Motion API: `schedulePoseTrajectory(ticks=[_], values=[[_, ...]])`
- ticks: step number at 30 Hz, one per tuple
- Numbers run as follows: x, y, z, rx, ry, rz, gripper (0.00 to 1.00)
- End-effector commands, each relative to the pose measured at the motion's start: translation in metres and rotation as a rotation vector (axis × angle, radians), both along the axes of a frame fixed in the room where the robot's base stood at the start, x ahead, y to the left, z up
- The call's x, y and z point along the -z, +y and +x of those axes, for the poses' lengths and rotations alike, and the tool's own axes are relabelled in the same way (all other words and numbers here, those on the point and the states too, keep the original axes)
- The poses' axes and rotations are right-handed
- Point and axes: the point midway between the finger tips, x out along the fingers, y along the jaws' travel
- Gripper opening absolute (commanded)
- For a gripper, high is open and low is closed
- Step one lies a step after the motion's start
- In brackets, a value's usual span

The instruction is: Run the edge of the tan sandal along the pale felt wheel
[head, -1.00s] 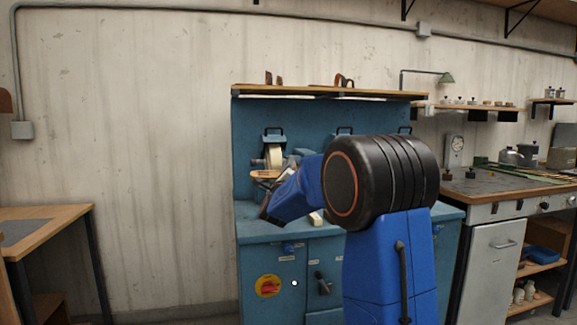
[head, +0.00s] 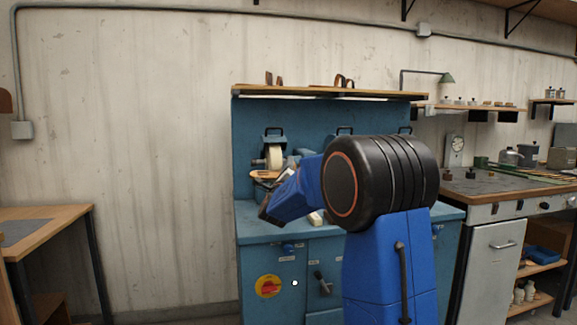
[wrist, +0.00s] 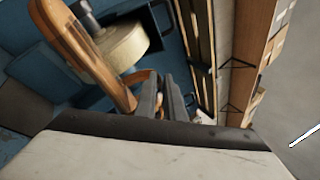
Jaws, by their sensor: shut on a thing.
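The tan sandal (head: 264,174) is held up in front of the blue machine, just below the pale felt wheel (head: 274,156). In the wrist view the sandal (wrist: 82,50) shows as a long curved sole at the upper left, its edge close beside the felt wheel (wrist: 122,48). I cannot tell whether they touch. My gripper (wrist: 164,95) is shut on the sandal, around a part near its strap; the exact grip is partly hidden. In the head view my gripper (head: 283,179) is small and partly hidden by my arm.
The blue machine's cabinet (head: 272,230) has a wooden shelf (head: 310,91) above it, with sandal parts on top. A wooden table (head: 50,216) stands at left and a workbench (head: 500,186) at right. The wall side left of the machine is clear.

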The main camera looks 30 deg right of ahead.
Motion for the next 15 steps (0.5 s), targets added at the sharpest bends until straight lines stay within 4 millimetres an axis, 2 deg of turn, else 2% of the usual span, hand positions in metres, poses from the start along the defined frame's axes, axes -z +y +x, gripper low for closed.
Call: schedulePoseTrajectory(ticks=[15], values=[[-0.001,0.013,0.001,0.007,0.004,-0.013,0.00]])
